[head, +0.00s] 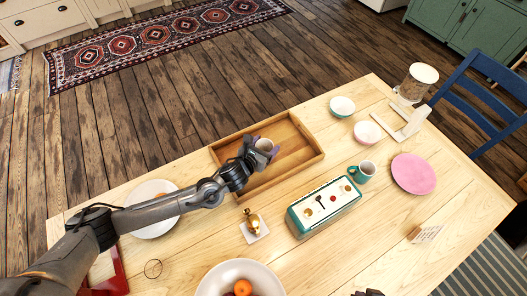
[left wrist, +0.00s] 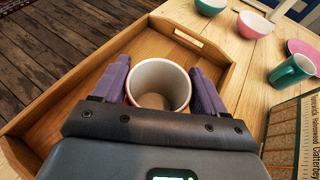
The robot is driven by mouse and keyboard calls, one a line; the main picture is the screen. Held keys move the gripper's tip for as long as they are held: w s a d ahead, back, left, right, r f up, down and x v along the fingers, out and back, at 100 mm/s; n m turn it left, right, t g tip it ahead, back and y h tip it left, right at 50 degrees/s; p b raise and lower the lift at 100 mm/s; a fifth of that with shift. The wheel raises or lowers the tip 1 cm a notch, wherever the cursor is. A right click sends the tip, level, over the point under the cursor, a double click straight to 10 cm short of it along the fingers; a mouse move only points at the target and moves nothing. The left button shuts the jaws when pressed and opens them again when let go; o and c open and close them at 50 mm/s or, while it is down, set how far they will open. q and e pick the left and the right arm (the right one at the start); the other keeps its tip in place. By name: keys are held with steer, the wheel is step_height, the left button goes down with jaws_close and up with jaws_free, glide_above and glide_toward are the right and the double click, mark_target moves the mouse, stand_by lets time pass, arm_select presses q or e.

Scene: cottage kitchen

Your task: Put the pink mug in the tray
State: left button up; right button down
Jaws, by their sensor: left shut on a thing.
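The pink mug (head: 264,145) is held between the fingers of my left gripper (head: 258,149). In the left wrist view I look into the pale inside of the mug (left wrist: 158,85), and a little pink shows on its outer side. The purple fingers (left wrist: 206,92) are closed against both sides of it. The mug is upright or nearly so, within the outline of the wooden tray (head: 302,150), towards its left part. I cannot tell whether its base touches the tray floor. A dark piece at the bottom edge, probably my right gripper (head: 368,293), barely shows.
Right of the tray stand two bowls (head: 342,107), a teal mug (head: 362,171) and a pink plate (head: 413,174). A teal-sided box (head: 324,206) and a gold object (head: 253,221) are in front. A white plate (head: 152,227) lies under my left arm. The tray's right part is empty.

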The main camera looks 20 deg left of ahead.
mark_target(267, 149)
arm_select(q)
steer(key=shift+w+a+f, duration=0.1)
steer(key=shift+a+f, duration=0.1)
steer(key=shift+a, duration=0.05)
steer(key=shift+f+b, duration=0.35)
steer(key=shift+f, duration=1.6)
steer(key=shift+f, duration=0.1)
steer(key=o, duration=1.2)
